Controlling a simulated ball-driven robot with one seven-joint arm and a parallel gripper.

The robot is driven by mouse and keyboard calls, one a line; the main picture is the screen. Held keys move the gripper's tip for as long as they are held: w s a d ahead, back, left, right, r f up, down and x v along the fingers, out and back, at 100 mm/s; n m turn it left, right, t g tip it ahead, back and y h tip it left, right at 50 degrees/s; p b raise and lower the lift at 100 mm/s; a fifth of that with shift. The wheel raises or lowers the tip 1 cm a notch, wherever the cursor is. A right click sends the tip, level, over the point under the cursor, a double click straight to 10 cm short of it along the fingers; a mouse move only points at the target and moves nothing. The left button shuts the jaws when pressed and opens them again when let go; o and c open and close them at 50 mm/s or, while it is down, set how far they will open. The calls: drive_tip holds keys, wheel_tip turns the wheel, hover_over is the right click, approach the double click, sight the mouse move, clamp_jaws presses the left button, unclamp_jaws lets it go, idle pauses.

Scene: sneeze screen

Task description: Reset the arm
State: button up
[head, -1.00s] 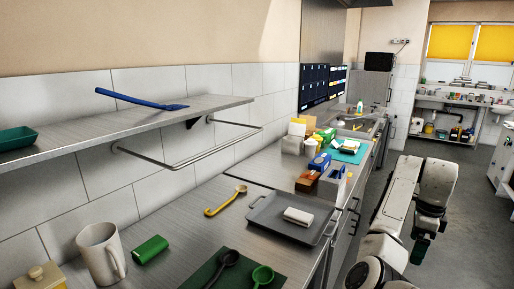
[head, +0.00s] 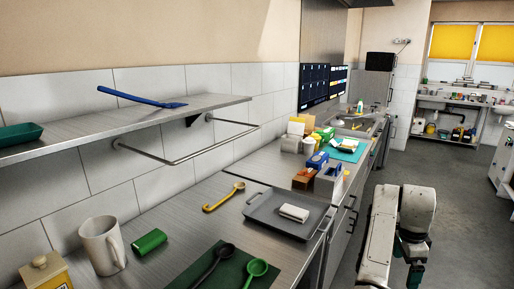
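My arm (head: 385,235) is in the lower right of the head view, over the floor to the right of the counter. It is folded, with white links and a dark joint part low on its right. My gripper is not in view, so its fingers cannot be seen. The arm is apart from the counter and from everything on it.
The steel counter holds a grey tray (head: 261,216) with a white block (head: 294,213), a mug (head: 102,246), a green block (head: 149,242) and several spoons. A shelf (head: 150,117) with a rail hangs above. The floor (head: 455,200) at right is clear.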

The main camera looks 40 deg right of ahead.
drive_tip(key=w+a+f+n+h, duration=0.1)
drive_tip(key=a+f+n, duration=0.4)
drive_tip(key=a+n, duration=0.4)
drive_tip(key=w+a+f+n+h, duration=0.1)
drive_tip(key=a+f+n, duration=0.55)
drive_tip(key=a, duration=0.35)
drive_tip(key=s+a+f+n+y, duration=0.1)
drive_tip(key=s+a+n, duration=0.3)
drive_tip(key=a, duration=0.5)
drive_tip(key=s+a+f+n+t+y, duration=0.1)
drive_tip(key=s+a+n, duration=0.3)
drive_tip(key=a+n, duration=0.4)
drive_tip(key=a+y, duration=0.1)
drive_tip(key=a, duration=0.1)
drive_tip(key=shift+a+f+t, duration=0.3)
drive_tip(key=shift+f, duration=0.05)
